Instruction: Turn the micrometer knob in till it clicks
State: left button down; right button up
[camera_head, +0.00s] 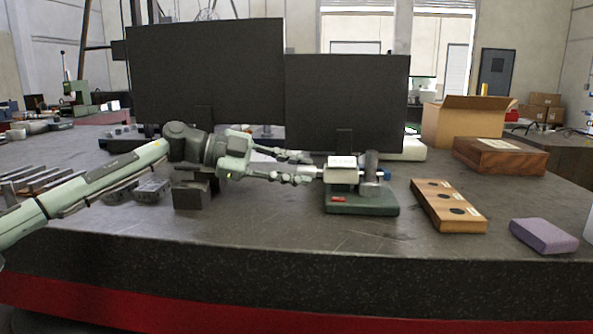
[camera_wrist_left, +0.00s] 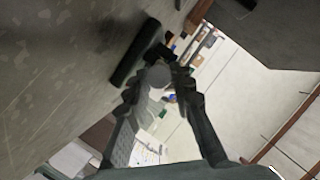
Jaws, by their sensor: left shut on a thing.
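The micrometer, with a white display block (camera_head: 342,161), is held on a dark green stand (camera_head: 362,203) that stands on the dark bench. Its knob end points left, toward my left gripper (camera_head: 308,168). In the left wrist view, the knob (camera_wrist_left: 158,76) shows end-on as a grey disc between the fingertips of my left gripper (camera_wrist_left: 159,88). The gripper is shut on the knob, with its fingers on either side. In the head view the fingers mostly hide the knob. My right gripper is not in view.
A wooden block with dark round insets (camera_head: 447,205) and a purple block (camera_head: 543,236) lie to the right. A wooden case (camera_head: 500,156) and an open cardboard box (camera_head: 463,122) stand behind. Two monitors (camera_head: 206,75) stand behind the arm. Bare bench lies in front of the stand.

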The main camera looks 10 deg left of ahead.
pick_arm(q)
jog(key=shift+s+f+m+t, duration=0.15)
jog(key=shift+m+t, duration=0.15)
jog(key=shift+m, duration=0.2)
jog(key=shift+f+m+t+h+b, duration=0.15)
jog(key=shift+m+t+h+b, duration=0.5)
jog(key=shift+m, duration=0.45)
jog(key=shift+m+b, duration=0.55)
jog(key=shift+m, duration=0.25)
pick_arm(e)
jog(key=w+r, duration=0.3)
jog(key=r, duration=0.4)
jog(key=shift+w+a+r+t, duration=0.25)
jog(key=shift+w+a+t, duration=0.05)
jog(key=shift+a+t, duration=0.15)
pick_arm(q)
jog(key=c, duration=1.3)
grip_release()
jog(key=shift+r, duration=0.2)
